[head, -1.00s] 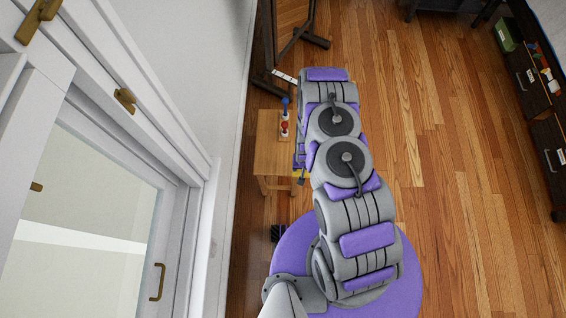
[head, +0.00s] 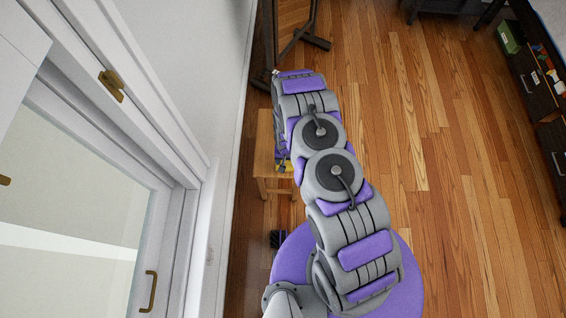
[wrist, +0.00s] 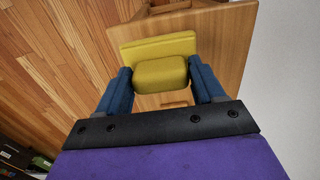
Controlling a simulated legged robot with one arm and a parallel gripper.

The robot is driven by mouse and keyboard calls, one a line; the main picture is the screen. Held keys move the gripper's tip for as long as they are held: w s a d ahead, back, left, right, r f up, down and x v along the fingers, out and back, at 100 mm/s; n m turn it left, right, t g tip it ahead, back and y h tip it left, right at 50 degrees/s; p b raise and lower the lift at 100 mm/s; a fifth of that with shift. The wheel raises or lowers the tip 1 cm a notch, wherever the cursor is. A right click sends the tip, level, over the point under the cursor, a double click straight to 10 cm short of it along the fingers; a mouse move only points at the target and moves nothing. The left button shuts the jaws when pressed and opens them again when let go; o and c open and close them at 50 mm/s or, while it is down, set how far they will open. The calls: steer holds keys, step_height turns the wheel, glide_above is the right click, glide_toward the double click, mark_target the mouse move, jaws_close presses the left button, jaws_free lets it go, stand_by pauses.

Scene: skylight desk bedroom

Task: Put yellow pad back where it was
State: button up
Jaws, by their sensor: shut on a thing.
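The yellow pad (wrist: 158,46) is between the blue fingers of my gripper (wrist: 162,82) in the wrist view, and the fingers are shut on its block-like part. In that view it appears over the small wooden table (wrist: 222,48); whether it touches the tabletop I cannot tell. In the head view the table (head: 264,145) stands against the wall, partly covered by my arm. Only a small yellow bit of the pad (head: 287,166) shows beside my arm there. My gripper's fingers are mostly hidden in the head view.
A dark stand (head: 300,40) is on the floor beyond the table. A white door with brass handles (head: 150,290) and a white wall are close on the left. A dark shelf unit (head: 535,85) with small items is at the right. The wooden floor (head: 440,150) between is clear.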

steer(key=shift+w+a+f, duration=0.1)
steer(key=shift+w+a, duration=0.65)
steer(key=shift+a, duration=0.1)
steer(key=shift+w+f+b, duration=0.15)
steer(key=shift+f+b, duration=0.1)
steer(key=shift+b, duration=0.15)
steer(key=f+b, duration=0.1)
steer(key=f, duration=0.2)
steer(key=shift+d, duration=0.2)
steer(key=shift+a, duration=0.1)
steer(key=shift+c, duration=0.3)
steer(key=o, duration=1)
steer(key=shift+a, duration=0.1)
step_height(320, 180, up, 12)
steer(key=p, duration=0.4)
steer(key=shift+r, duration=0.1)
